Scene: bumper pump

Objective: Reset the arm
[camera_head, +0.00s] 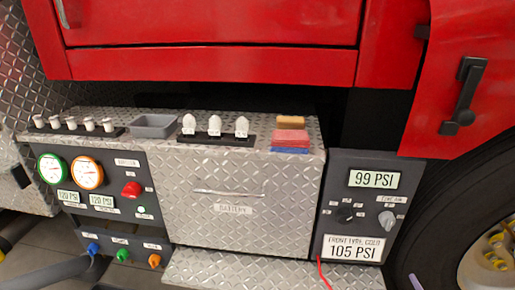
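Neither of my grippers shows in the head view, and I cannot make out either arm for certain. In front of me is the diamond-plate bumper (285,190) of a red truck. The left control panel (148,222) carries two round gauges, a red knob (132,189) and labels reading 120 PSI. The right panel (330,240) has a display (374,179) reading 99 PSI, a black dial (345,213), a grey knob (387,219) and a sign (353,248) reading 105 PSI.
A grey tray (153,131), white-topped pieces in black racks, and a stacked red, blue and tan block (291,136) sit on the bumper top. A red hose (323,275) hangs below. A black tyre (450,215) stands at right. Blue, green and orange fittings line the lower left.

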